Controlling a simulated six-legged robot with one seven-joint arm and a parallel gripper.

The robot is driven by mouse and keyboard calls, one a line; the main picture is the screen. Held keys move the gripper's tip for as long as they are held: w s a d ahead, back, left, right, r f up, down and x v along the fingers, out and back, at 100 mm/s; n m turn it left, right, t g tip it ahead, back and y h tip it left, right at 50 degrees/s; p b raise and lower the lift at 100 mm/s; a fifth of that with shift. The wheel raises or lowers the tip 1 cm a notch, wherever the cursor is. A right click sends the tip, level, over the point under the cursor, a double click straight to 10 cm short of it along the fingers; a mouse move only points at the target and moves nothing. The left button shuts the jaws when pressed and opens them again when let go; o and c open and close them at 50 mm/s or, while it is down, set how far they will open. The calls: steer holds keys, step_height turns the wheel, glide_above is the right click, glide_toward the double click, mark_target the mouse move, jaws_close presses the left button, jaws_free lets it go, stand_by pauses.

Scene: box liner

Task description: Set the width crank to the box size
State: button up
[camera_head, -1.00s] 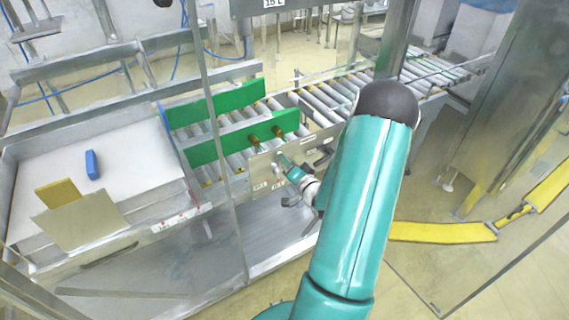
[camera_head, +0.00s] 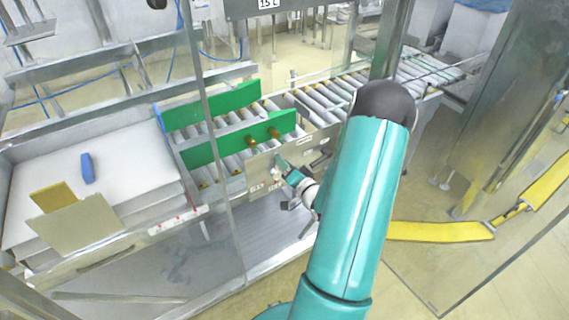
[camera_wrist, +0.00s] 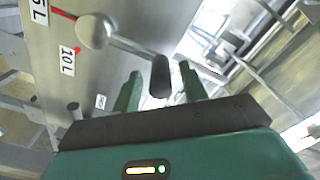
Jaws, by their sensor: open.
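The width crank shows in the wrist view. Its pale round hub (camera_wrist: 93,32) sits on a grey metal panel, and a metal arm runs from it to a dark handle (camera_wrist: 160,76). My gripper (camera_wrist: 161,84) is open, with one green finger on each side of the handle. Whether either finger touches it I cannot tell. Beside the hub are a "10 L" label (camera_wrist: 68,60) and a partly cut-off label ending in "5 L" (camera_wrist: 40,11), with red marks. In the head view, a sign reading "15 L" (camera_head: 268,4) hangs at the top. My arm hides part of the panel.
Green guide plates (camera_head: 240,137) stand over a roller conveyor (camera_head: 335,92). On the left, a blue object (camera_head: 88,168) and a yellow-brown block (camera_head: 53,198) lie on a white stack (camera_head: 130,165). A yellow barrier (camera_head: 440,230) is at right. A transparent panel's post (camera_head: 222,190) stands left of my arm.

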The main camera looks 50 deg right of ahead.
steer(key=v, duration=1.3)
